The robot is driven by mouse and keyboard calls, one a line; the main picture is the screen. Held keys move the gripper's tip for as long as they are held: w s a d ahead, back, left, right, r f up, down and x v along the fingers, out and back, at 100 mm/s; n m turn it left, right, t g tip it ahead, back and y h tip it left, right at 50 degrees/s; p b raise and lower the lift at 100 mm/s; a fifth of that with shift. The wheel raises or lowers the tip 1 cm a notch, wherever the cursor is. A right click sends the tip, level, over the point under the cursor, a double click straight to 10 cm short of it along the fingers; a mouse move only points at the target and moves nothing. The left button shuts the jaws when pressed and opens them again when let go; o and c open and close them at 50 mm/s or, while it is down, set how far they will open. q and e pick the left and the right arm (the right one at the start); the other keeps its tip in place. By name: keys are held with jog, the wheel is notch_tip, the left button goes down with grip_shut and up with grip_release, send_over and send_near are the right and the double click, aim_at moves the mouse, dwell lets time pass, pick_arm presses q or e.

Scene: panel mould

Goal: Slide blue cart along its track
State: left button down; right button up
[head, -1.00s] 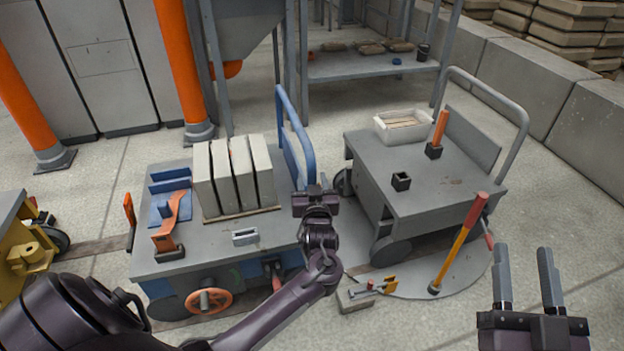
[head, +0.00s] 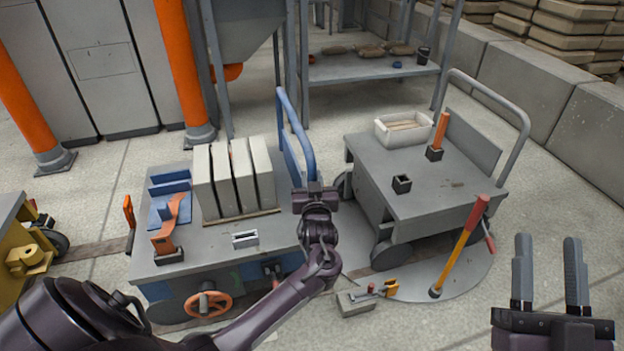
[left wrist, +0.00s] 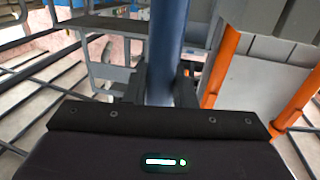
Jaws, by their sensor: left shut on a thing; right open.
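The blue cart (head: 215,247) stands at centre left, with a grey top and a blue push handle (head: 293,130) on its right end. My left gripper (head: 314,192) is at the lower near part of this handle and is shut on it. The left wrist view shows the blue handle bar (left wrist: 167,45) upright between the fingers (left wrist: 158,85). In the head view, my gripper and arm hide the near end of the handle. A dark track strip (head: 95,250) shows on the floor left of the cart. My right gripper (head: 548,250) is open and empty at the lower right.
The cart carries upright grey slabs (head: 235,178). A grey cart (head: 430,185) stands close on the right, beside a round floor plate (head: 455,280) with a red-and-yellow lever (head: 460,245). A small latch block (head: 357,300) lies in front. A yellow cart (head: 25,250) is at far left.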

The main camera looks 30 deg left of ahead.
pick_arm(q)
jog(key=shift+s, duration=0.1)
pick_arm(e)
jog(key=s+a+f+g+h+p, duration=0.15)
jog(key=f+g, duration=0.45)
jog(key=f, duration=0.6)
jog(key=s+d+f+g+h+p, duration=0.1)
jog(key=s+f+g+h+p, duration=0.15)
jog(key=f+g, duration=0.65)
jog(key=s+d+f+g+h, duration=0.2)
jog(key=s+f, duration=0.5)
jog(key=f, duration=0.3)
pick_arm(q)
jog(key=s+a+p, duration=0.7)
jog(key=s+a, duration=0.9)
jog(key=s, duration=0.3)
jog(key=shift+a+p, duration=0.15)
jog(key=shift+p, duration=0.25)
pick_arm(e)
jog(key=s+d+r+m+g+h, duration=0.1)
jog(key=s+d+g+h, duration=0.1)
jog(key=d, duration=0.5)
jog(key=shift+s+d+m+g+h, duration=0.15)
jog(key=shift+d+m+g+h, duration=0.15)
jog(key=shift+g+h, duration=0.65)
jog(key=shift+r+g+y, duration=0.1)
jog(key=shift+g+y, duration=0.15)
